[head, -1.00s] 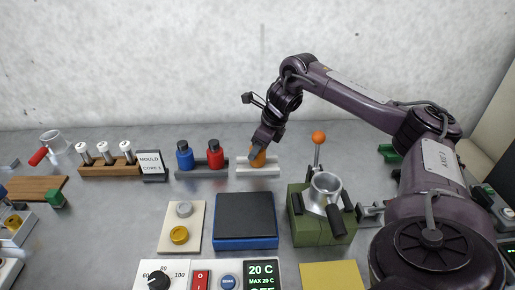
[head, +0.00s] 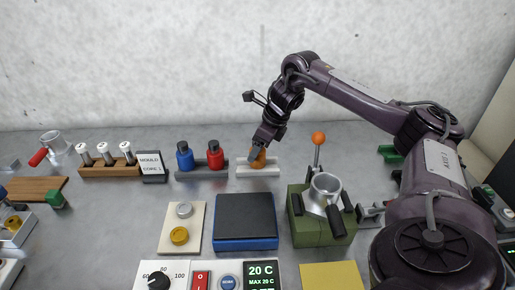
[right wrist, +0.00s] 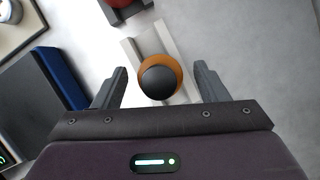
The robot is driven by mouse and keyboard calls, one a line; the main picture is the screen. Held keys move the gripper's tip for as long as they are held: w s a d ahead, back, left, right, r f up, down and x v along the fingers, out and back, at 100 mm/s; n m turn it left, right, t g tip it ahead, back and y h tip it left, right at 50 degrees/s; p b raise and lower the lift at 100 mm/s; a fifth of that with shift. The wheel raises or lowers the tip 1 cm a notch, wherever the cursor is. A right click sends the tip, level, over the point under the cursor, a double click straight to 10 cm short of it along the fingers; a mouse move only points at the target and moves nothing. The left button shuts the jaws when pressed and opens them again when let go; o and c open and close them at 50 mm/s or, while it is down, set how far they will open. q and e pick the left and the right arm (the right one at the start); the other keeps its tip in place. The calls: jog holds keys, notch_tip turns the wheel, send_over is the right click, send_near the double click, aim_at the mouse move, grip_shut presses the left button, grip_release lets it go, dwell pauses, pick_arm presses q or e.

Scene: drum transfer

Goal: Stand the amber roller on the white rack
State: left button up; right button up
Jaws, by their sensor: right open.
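The amber roller (head: 258,160) stands on the white rack (head: 258,171) near the back of the table, partly hidden by my right gripper in the head view. In the right wrist view the roller (right wrist: 160,78) shows from above, with a dark round top and an amber rim, over the pale rack (right wrist: 133,52). My right gripper (head: 258,152) is open, its fingers on either side of the roller with gaps between, as the right wrist view (right wrist: 159,88) shows. My left gripper is not in view.
Left of the white rack, a grey rack (head: 202,173) holds a blue bottle (head: 184,157) and a red bottle (head: 215,156). A green device with an orange-knobbed lever (head: 319,138) stands to the right. A dark-topped blue block (head: 246,217) lies in front.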

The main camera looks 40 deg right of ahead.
jog(key=p+v, duration=0.5)
jog(key=v, duration=0.6)
jog(key=shift+s, duration=0.15)
